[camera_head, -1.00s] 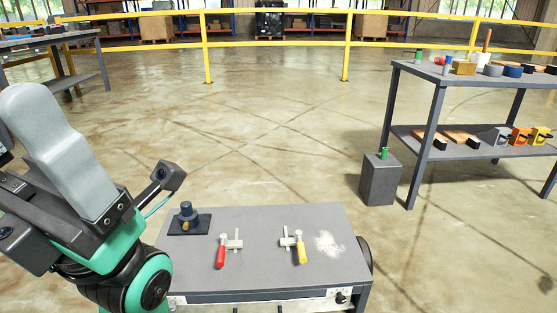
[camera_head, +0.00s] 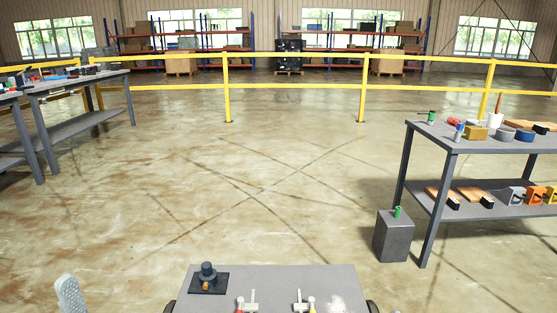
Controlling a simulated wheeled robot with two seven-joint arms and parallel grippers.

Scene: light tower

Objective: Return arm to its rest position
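A grey arm link of mine (camera_head: 70,296) shows at the bottom left edge, left of the small grey work table (camera_head: 275,283). Neither of my grippers is in view. On the table a dark cylindrical part on a square plate (camera_head: 208,278) stands at the left.
A grey two-level bench (camera_head: 470,140) with tools and parts stands at the right, with a grey block (camera_head: 394,237) carrying a green item (camera_head: 397,212) beside it. Another bench (camera_head: 85,82) stands at the left. A yellow railing (camera_head: 300,91) crosses the back. The middle floor is clear.

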